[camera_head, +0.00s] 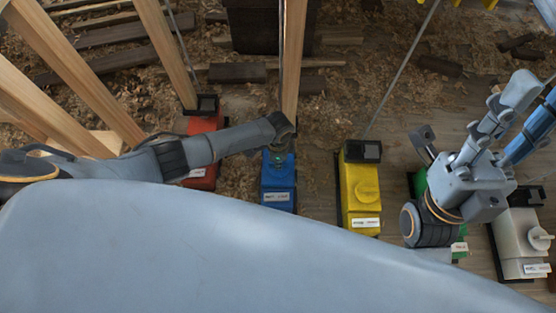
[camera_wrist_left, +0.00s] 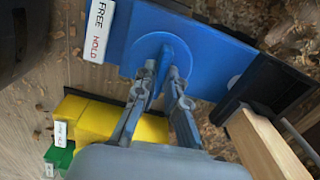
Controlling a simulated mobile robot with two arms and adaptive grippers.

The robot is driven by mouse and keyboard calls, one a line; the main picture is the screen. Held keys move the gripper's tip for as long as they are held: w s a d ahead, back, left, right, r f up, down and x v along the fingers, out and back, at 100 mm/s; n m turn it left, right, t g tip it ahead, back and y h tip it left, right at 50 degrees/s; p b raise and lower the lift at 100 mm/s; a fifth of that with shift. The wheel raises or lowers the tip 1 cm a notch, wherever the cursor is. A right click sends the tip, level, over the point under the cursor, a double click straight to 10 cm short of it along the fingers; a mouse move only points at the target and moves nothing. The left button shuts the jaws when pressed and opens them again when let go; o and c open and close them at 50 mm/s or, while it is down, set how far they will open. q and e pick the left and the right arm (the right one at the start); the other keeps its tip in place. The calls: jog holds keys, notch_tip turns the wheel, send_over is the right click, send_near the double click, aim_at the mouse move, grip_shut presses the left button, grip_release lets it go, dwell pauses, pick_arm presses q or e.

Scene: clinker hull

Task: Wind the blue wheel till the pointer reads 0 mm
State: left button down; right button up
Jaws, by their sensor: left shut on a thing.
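The blue unit (camera_head: 278,180) stands on the floor near the middle of the head view, at the foot of a wooden post. Its blue wheel (camera_wrist_left: 156,51) is a round disc with a raised grip, seen in the left wrist view. My left gripper (camera_wrist_left: 163,76) is shut on that grip, one finger on each side. In the head view my left gripper (camera_head: 281,130) reaches over the blue unit from the left and covers part of it. A pointer or mm scale cannot be made out. My right gripper (camera_head: 507,100) is at the right; its finger opening is unclear.
A white FREE/HOLD label (camera_wrist_left: 98,30) is on the blue unit's end. Similar red (camera_head: 203,177), yellow (camera_head: 360,190), green (camera_head: 420,183) and white (camera_head: 520,240) units stand in the row. Wooden posts (camera_head: 293,60) and a thin rod (camera_head: 402,70) rise nearby. Shavings cover the floor.

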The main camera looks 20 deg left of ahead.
pick_arm(q)
jog(key=c, duration=1.4)
grip_release()
notch_tip(320, 180, up, 12)
